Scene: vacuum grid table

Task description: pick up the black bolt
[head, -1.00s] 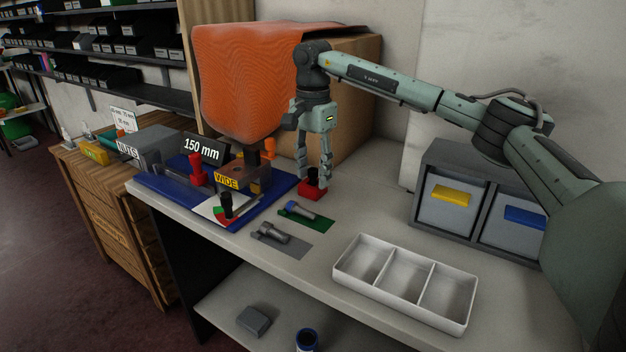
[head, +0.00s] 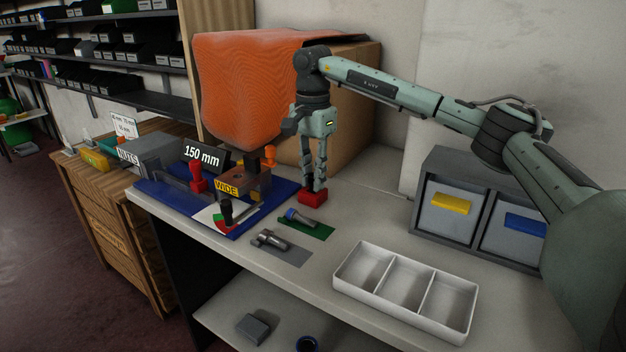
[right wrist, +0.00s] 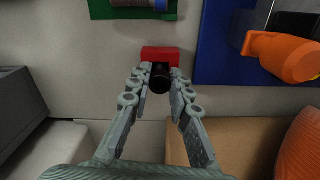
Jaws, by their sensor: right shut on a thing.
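The black bolt (right wrist: 160,80) stands at a red block between my right fingertips in the right wrist view. My right gripper (right wrist: 160,76) is shut on it, one finger on each side. In the head view my right gripper (head: 314,186) points down just over the red block (head: 312,198), and its fingers mostly hide the bolt. The block also shows in the right wrist view (right wrist: 160,53), right behind the bolt. I cannot tell whether the bolt is still seated in the block. My left gripper is not in view.
Bolts lie on a green mat (head: 318,230) and a grey mat (head: 294,257) in front. A white three-part tray (head: 386,301) stands to the right. A blue board (head: 165,196) with a gauge and clamps is at left. An orange-draped box (head: 350,110) stands behind.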

